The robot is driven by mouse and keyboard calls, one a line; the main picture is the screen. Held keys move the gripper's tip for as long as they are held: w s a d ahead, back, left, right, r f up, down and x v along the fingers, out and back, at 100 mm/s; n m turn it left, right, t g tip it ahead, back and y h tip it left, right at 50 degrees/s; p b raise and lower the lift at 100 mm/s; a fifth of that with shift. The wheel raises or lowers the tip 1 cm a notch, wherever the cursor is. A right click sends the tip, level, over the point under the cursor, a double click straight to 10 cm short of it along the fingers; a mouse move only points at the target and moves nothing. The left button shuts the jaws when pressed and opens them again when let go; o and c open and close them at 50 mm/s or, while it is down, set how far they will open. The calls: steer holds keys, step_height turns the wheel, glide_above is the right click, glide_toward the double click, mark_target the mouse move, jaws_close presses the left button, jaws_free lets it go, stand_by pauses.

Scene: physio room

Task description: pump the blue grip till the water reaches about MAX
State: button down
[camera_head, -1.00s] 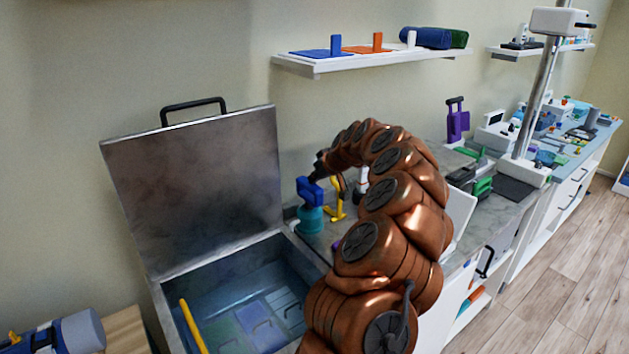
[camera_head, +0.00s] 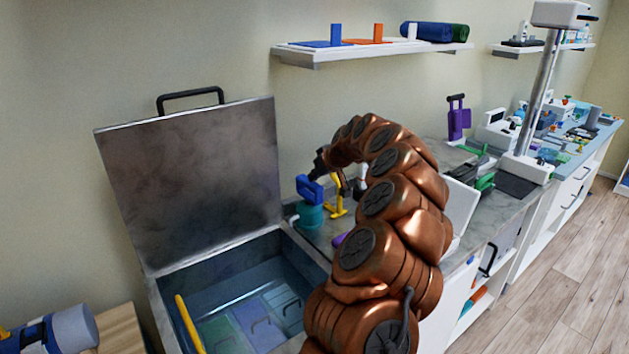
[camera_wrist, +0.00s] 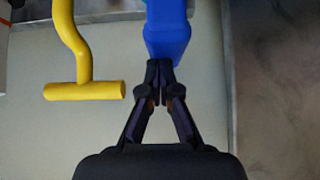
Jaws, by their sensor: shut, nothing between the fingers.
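The blue grip (camera_head: 309,188) sits on top of a teal pump body (camera_head: 309,217) at the back right corner of the open tank (camera_head: 219,264). In the wrist view the blue grip (camera_wrist: 167,32) hangs in from the top edge. My gripper (camera_head: 317,172) is at the grip's upper right in the head view. In the wrist view my gripper (camera_wrist: 160,68) is shut and empty, its tips at the grip's near end; I cannot tell whether they touch. The tank looks bluish inside, with panels low down. I cannot make out a water line or a MAX mark.
The tank's lid (camera_head: 195,180) stands open against the wall. A yellow handle (camera_head: 337,196) is close right of the pump; it also shows in the wrist view (camera_wrist: 84,90). A yellow bar (camera_head: 188,325) leans in the tank. A wall shelf (camera_head: 370,51) is above my arm.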

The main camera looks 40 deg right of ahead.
step_height(320, 180, up, 3)
steer(key=shift+f, duration=0.1)
steer(key=b+v, duration=0.3)
steer(key=v, duration=0.7)
stand_by(1.3)
steer(key=r+p, duration=0.1)
steer(key=p, duration=0.1)
steer(key=r+p, duration=0.1)
steer(key=r, duration=0.1)
steer(key=w+a+r+p, duration=0.1)
steer(key=r+p, duration=0.1)
steer(key=shift+w+r+p, duration=0.15)
steer(key=shift+p, duration=0.2)
steer(key=shift+s+a+f+p+x, duration=0.1)
steer(key=shift+s+f+p+x, duration=0.25)
steer(key=shift+p+x, duration=1.2)
steer(key=shift+s+a+f+p+x, duration=0.1)
steer(key=shift+s+f+p+x, duration=0.3)
steer(key=shift+x, duration=2.35)
steer(key=shift+s+f+p+x, duration=0.35)
steer(key=shift+p+x, duration=0.55)
steer(key=shift+x, duration=1.25)
steer(key=shift+f, duration=0.1)
